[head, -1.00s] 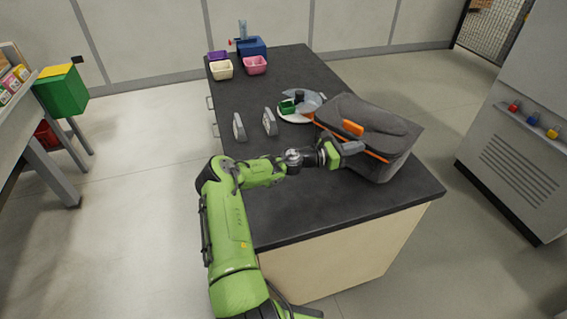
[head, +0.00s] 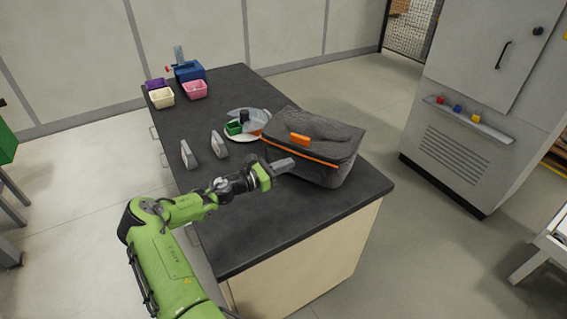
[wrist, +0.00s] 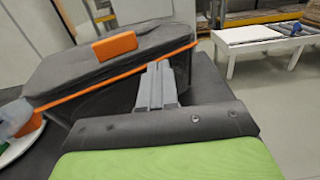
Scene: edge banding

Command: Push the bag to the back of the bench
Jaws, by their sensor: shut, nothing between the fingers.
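The bag (head: 318,153) is dark grey with orange trim and an orange tab on its lid. It rests on the dark bench (head: 245,238), near the bench's right edge. In the wrist view the bag (wrist: 85,75) fills the upper left. My gripper (head: 291,163) is shut and empty, with its fingers pointing at the bag's near side. In the wrist view the shut fingers (wrist: 157,85) overlap the bag's front face. I cannot tell whether they touch it.
A white plate (head: 241,137) with a green block and a clear dome-like piece lies left of the bag. Two grey upright pieces (head: 189,155) stand further left. Small bins (head: 194,90) and a blue device (head: 190,71) are at the far left end. The near bench top is clear.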

